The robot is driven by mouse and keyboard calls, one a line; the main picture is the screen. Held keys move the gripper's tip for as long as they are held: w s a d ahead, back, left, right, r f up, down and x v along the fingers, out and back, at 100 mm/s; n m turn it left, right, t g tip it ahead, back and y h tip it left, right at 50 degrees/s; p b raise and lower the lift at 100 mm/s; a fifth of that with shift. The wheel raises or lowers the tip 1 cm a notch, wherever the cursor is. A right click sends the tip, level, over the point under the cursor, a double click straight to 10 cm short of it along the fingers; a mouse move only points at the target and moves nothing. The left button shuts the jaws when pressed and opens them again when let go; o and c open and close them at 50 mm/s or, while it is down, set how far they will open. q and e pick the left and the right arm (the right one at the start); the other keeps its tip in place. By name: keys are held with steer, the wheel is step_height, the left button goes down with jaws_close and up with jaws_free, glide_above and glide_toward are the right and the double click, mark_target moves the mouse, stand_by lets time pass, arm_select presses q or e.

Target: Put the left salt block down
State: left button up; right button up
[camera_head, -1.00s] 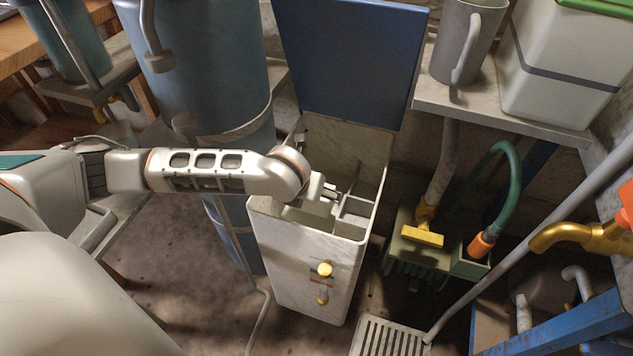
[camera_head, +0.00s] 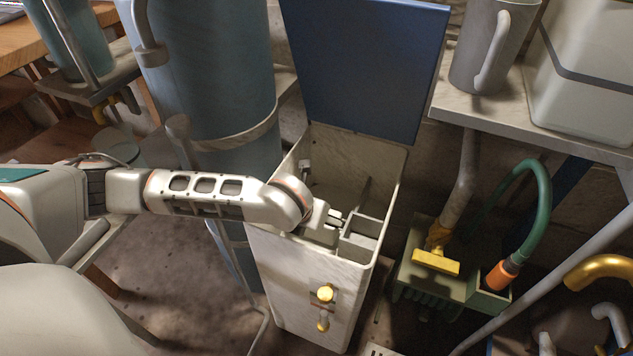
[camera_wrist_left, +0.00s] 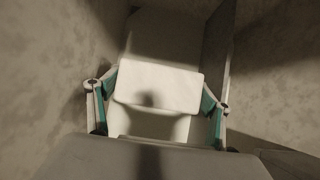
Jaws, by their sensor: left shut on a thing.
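The left salt block (camera_wrist_left: 158,87) is a pale, rounded-edged slab in the left wrist view. It sits between the two fingers of my left gripper (camera_wrist_left: 157,98), which are shut on its sides. In the head view my left gripper (camera_head: 338,222) reaches from the left into the open white tank (camera_head: 290,285), below its rim and beside a small grey compartment (camera_head: 365,237). The block is not clearly visible in the head view. I cannot tell whether its underside touches the tank floor. My right gripper is not in view.
The blue lid (camera_head: 365,65) stands open behind the tank. A tall blue cylinder (camera_head: 210,75) stands close to its left. At right are a green caddy (camera_head: 430,278) with a yellow-handled brush and a green hose (camera_head: 540,190). A shelf above holds a grey jug (camera_head: 485,50).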

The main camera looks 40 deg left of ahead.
arm_select(q)
steer(key=shift+w+f, duration=0.15)
steer(key=shift+f, duration=0.15)
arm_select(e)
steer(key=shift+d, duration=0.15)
arm_select(q)
steer(key=o, duration=1.8)
steer(key=shift+f, duration=0.15)
steer(key=p+v, duration=0.1)
steer(key=v, duration=0.1)
steer(key=w+p+v, duration=0.1)
steer(key=v, duration=0.2)
steer(key=r+p+v, duration=0.1)
steer(key=v, duration=0.1)
steer(key=shift+r, duration=0.25)
steer(key=s+r+p, duration=0.1)
steer(key=s+r, duration=0.1)
steer(key=s+r+p, duration=0.1)
steer(key=s+p, duration=0.1)
steer(key=shift+d+r, duration=0.35)
steer(key=shift+d, duration=0.05)
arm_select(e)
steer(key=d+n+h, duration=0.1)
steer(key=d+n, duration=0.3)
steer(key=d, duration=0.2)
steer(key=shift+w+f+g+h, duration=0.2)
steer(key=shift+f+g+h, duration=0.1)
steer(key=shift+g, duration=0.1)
